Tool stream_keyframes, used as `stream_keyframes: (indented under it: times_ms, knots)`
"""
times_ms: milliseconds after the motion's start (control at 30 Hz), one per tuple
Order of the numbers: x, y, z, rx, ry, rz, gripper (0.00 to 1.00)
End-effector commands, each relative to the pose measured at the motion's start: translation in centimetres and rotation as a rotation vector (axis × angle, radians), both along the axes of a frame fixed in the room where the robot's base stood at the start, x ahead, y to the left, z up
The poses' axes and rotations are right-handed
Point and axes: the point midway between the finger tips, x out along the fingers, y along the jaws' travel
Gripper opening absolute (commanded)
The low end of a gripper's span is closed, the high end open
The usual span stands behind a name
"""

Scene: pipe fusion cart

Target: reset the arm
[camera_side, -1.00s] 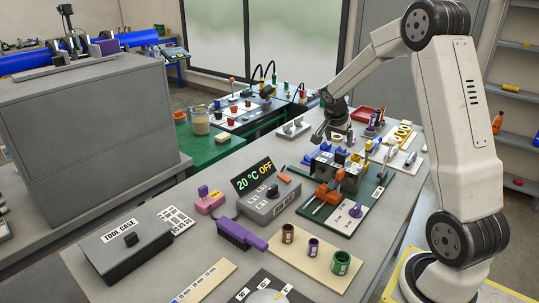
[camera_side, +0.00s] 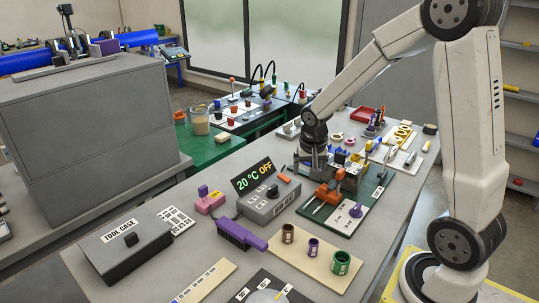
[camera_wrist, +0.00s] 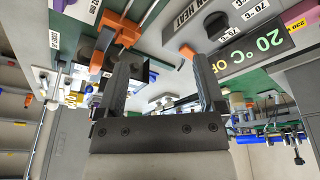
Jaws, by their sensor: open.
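My gripper (camera_wrist: 163,80) shows in the wrist view with its two dark fingers spread apart and nothing between them. In the side view my gripper (camera_side: 312,160) points down at the far left edge of the dark green fixture board, beside the blue and orange clamp parts. The side view does not show clearly whether its fingers touch the board. The orange clamp (camera_side: 328,193) stands on the board to the front of my gripper, and it also shows in the wrist view (camera_wrist: 122,30).
The heater control box (camera_side: 268,203) reads "20 °C OFF" left of the board. A purple brush (camera_side: 240,235), a tool case (camera_side: 125,247) and a beige board with brown, purple and green rings (camera_side: 312,257) lie nearer.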

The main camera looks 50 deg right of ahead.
Motion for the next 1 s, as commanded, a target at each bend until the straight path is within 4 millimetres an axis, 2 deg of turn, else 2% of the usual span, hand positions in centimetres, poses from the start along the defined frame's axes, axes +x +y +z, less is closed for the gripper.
stream_keyframes:
  times_ms: [33,200,400,600,1000]
  knots:
    - [-0.6,2.0,-0.1,0.008,0.003,0.085,0.88]
    - [-2.9,7.5,-0.8,0.028,0.011,0.362,0.88]
    - [-6.1,12.3,-1.6,0.035,0.012,0.643,0.88]
    - [-8.1,14.5,-2.0,0.032,0.010,0.795,0.88]
    - [-8.5,14.8,-2.1,0.029,0.011,0.823,0.88]
